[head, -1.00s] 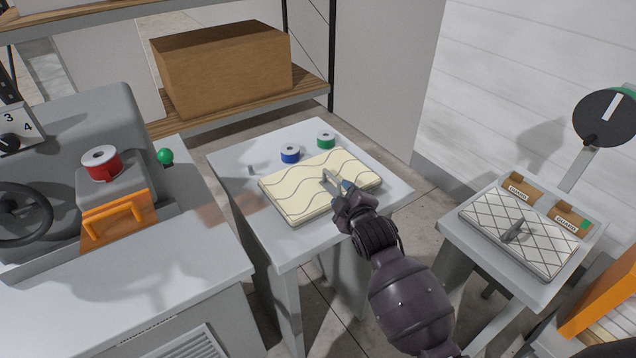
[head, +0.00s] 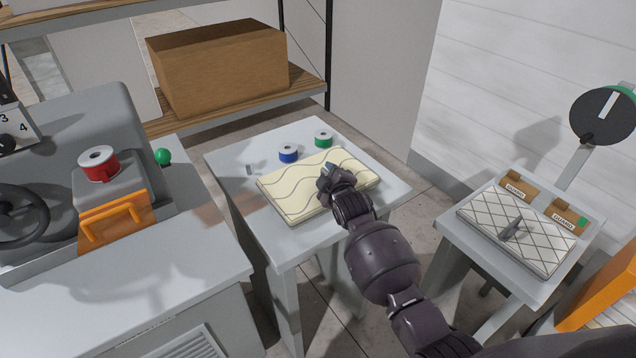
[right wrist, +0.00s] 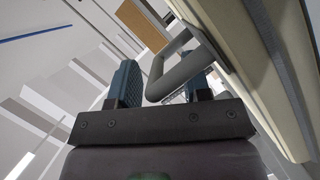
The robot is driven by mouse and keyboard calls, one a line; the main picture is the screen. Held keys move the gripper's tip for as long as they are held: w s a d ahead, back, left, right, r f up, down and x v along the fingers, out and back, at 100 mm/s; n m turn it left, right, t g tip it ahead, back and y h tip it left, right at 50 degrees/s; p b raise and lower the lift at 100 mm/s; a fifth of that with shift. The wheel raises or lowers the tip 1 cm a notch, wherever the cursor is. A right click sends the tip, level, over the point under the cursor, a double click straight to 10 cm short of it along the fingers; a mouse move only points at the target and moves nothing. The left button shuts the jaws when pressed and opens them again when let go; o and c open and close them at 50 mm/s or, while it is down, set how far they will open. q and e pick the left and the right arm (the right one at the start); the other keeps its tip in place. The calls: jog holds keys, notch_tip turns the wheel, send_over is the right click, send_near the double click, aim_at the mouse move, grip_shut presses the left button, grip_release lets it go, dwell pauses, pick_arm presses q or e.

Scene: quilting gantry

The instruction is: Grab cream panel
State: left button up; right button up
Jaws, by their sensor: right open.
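The cream panel (head: 297,196), a flat pad with wavy lines, lies on the grey table in the middle of the head view. My right gripper (head: 331,172) is over the panel and hides its handle there. In the right wrist view the panel (right wrist: 240,45) runs along the right side. Its grey handle (right wrist: 178,72) stands between the two fingers of my open right gripper (right wrist: 160,88). I cannot tell whether the fingers touch the handle. My left gripper is not in view.
A blue spool (head: 288,153) and a green spool (head: 323,139) stand behind the panel on the grey table (head: 285,243). A diamond-patterned panel (head: 480,222) lies on the right stand. A machine with a red spool (head: 98,164) is at left.

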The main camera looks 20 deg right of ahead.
jog(key=shift+w, duration=0.2)
grip_shut()
dwell(1.4)
